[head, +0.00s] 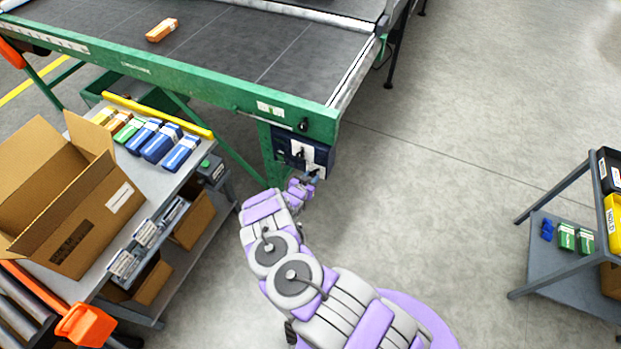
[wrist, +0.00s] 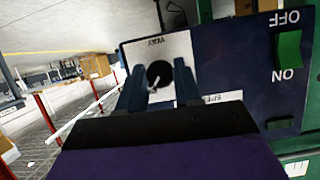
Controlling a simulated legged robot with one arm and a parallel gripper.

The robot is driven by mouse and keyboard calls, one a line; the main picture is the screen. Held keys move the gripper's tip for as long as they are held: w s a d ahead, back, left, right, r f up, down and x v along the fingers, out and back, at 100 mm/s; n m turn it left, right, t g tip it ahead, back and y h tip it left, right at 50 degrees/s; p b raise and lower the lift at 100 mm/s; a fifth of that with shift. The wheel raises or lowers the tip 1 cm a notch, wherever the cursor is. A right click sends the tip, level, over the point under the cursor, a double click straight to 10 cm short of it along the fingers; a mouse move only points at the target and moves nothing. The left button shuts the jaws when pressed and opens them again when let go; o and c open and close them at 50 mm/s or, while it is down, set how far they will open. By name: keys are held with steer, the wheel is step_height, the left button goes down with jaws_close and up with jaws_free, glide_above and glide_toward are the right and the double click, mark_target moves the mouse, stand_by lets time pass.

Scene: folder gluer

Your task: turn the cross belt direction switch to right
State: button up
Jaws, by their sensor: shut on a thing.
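The cross belt direction switch shows in the wrist view as a black round knob (wrist: 159,73) with a pale pointer mark on a white plate (wrist: 178,47). The plate is on a dark blue control box (wrist: 232,60), which also shows in the head view (head: 319,155) under the conveyor's corner. My gripper (wrist: 161,88) has one finger on each side of the knob and is shut on it. In the head view my gripper (head: 314,178) is at the lower part of the box. The plate's lettering appears inverted, and the fingers hide part of it.
A green ON/OFF rocker (wrist: 289,50) is beside the knob on the same box. The green-framed conveyor (head: 230,95) is above, with an orange box (head: 162,30) on it. A bench with an open carton (head: 75,200) stands left, a shelf (head: 560,255) right. Floor between is clear.

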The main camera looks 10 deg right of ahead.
steer(key=shift+m+p, duration=0.3)
steer(key=shift+y+p, duration=0.3)
steer(key=o, duration=1)
steer(key=shift+o, duration=0.2)
steer(key=p+v, duration=0.3)
steer(key=v, duration=1.4)
steer(key=shift+s+f, duration=0.2)
steer(key=shift+s, duration=0.1)
steer(key=shift+a, duration=0.1)
